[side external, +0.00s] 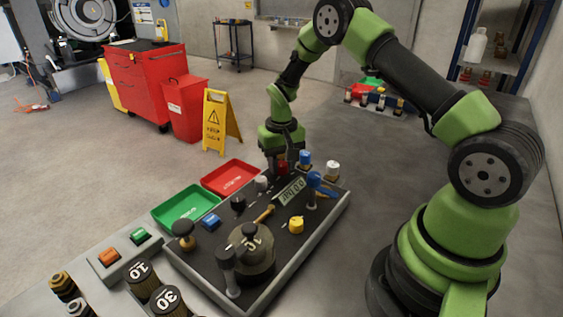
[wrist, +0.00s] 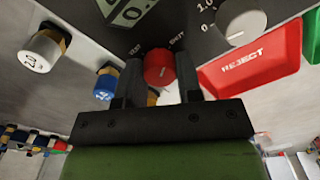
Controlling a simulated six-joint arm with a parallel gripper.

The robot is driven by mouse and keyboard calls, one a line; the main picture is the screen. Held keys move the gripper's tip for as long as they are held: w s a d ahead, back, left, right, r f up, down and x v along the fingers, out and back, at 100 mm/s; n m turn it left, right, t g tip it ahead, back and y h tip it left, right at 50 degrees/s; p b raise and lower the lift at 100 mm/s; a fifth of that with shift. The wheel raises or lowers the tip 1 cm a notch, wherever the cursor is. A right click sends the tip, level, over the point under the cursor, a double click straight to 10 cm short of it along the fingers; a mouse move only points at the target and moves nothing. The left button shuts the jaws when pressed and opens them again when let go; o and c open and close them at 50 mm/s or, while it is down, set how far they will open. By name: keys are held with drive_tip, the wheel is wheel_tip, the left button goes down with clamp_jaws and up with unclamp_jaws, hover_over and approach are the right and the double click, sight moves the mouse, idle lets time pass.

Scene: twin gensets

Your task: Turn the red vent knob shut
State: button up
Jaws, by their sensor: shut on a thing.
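The red vent knob (wrist: 159,66) stands on the dark panel (wrist: 203,40) and sits between my two fingers in the wrist view. My gripper (wrist: 159,76) points at the panel and is shut on the knob, with one finger on each side. In the side external view the red knob (side external: 283,167) shows just under my gripper (side external: 281,156), at the far edge of the panel. Small white lettering lies beside the knob, too blurred to read surely. The exact angle of the knob is hard to tell.
A blue-topped part (side external: 305,158) and a white-topped part (side external: 332,170) stand close right of my gripper. A grey dial knob (wrist: 241,22) and a red REJECT tray (wrist: 275,57) lie near in the wrist view. A green tray (side external: 186,207) sits left of the panel.

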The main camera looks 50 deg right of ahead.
sight(281, 163)
drive_tip(key=shift+m, duration=1.3)
drive_tip(key=o, duration=0.9)
drive_tip(key=shift+o, duration=0.2)
wheel_tip(281, 163, up, 9)
drive_tip(key=shift+r, duration=0.5)
